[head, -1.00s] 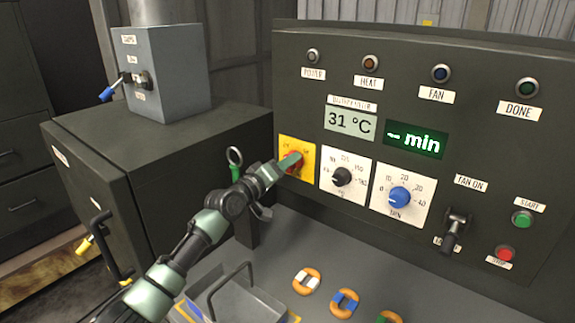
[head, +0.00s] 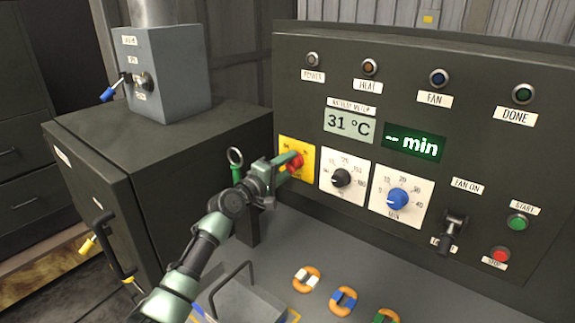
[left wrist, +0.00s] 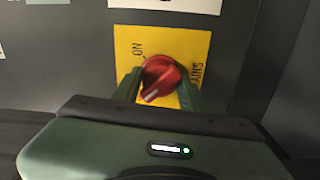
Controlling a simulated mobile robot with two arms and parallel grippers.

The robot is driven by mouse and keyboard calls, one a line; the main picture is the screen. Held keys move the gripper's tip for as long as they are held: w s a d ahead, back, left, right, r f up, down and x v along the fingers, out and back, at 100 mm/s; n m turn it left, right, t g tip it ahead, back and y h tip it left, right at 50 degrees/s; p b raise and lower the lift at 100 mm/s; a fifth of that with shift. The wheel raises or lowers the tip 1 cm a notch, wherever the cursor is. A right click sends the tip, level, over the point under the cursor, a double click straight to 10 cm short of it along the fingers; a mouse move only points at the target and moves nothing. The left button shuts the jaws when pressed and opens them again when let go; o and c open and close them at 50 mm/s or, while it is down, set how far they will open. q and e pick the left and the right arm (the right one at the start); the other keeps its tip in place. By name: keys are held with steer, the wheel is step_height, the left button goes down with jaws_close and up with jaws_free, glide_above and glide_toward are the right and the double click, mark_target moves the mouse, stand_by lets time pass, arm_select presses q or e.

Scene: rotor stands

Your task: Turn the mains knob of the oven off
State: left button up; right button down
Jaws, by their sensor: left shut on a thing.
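The mains knob (head: 297,160) is red and sits on a yellow plate (head: 284,145) at the left end of the oven's control panel. My left gripper (head: 288,165) reaches it from the lower left and is shut on it. In the left wrist view the knob (left wrist: 162,74) sits between the two green fingers of my left gripper (left wrist: 158,90). Its white pointer mark points to the lower left there. The word ON stands sideways at the upper left of the plate and MAINS at the right. The rest of the plate's lettering is hidden. My right gripper is not in view.
A black knob (head: 342,177) and a blue timer knob (head: 398,200) stand to the right of the mains knob. A lever (head: 452,232) and start (head: 517,222) and stop (head: 500,254) buttons are farther right. Several rings lie below, beside a grey tray (head: 240,300).

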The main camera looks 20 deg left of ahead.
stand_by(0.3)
arm_select(q)
steer(key=o, duration=1.4)
steer(key=shift+c, duration=0.2)
steer(key=shift+s+a, duration=0.1)
steer(key=b+v, duration=0.1)
steer(key=v, duration=0.6)
steer(key=shift+s, duration=0.25)
steer(key=shift+a, duration=0.1)
